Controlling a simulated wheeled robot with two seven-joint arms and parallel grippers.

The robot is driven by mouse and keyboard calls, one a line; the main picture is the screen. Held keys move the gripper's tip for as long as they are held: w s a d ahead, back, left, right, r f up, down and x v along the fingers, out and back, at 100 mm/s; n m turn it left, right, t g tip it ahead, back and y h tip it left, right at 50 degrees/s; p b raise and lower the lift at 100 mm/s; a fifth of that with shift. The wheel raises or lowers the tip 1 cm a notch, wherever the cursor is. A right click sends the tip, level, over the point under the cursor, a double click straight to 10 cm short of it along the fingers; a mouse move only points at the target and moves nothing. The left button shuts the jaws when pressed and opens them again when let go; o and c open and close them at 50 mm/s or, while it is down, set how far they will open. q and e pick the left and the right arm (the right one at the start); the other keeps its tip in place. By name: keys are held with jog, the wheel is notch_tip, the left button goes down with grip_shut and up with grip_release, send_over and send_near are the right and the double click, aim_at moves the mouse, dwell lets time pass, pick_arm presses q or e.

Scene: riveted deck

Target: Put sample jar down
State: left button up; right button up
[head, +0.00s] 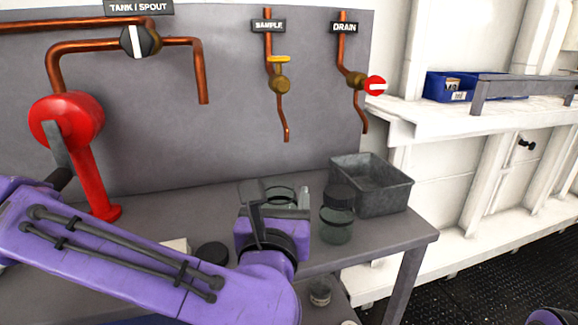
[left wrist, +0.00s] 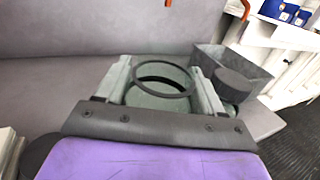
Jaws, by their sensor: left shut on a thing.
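The sample jar (head: 281,192) is a greenish glass jar with a dark ring rim and an open top. It is upright between the pale fingers of my left gripper (head: 277,203), which is shut on it. In the left wrist view the jar (left wrist: 163,95) sits between the two fingers of the gripper (left wrist: 160,88). My gripper and wrist hide its lower part in the head view, so I cannot tell whether its base touches the grey bench (head: 400,233). My right gripper is not in view.
A second jar with a dark lid (head: 337,225) stands close right of the held jar, before a grey bin (head: 370,185). A loose dark lid (head: 212,253) lies to the left. Copper pipes with sample (head: 279,84) and drain valves hang behind. A red-handled device (head: 80,140) stands left.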

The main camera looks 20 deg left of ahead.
pick_arm(q)
jog(key=p, duration=0.3)
jog(key=w+p, duration=0.1)
jog(key=p, duration=0.2)
jog(key=shift+w+a+r+h, duration=0.15)
jog(key=shift+a+r+h, duration=0.05)
jog(key=shift+r+h, duration=0.15)
jog(key=w, duration=0.3)
jog(key=w+a, duration=0.1)
jog(key=w, duration=0.2)
jog(key=w+a, duration=0.1)
jog(key=w, duration=0.3)
jog(key=shift+f, duration=0.35)
jog(key=shift+w+a, duration=0.15)
jog(key=shift+w, duration=0.5)
notch_tip(320, 180, down, 4)
jog(key=shift+w+r, duration=0.15)
jog(key=shift+r, duration=0.05)
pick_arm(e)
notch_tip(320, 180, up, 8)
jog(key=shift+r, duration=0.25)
pick_arm(q)
jog(key=shift+f, duration=0.1)
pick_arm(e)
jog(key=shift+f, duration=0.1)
pick_arm(q)
jog(key=shift+f, duration=0.15)
jog(key=o, duration=1.2)
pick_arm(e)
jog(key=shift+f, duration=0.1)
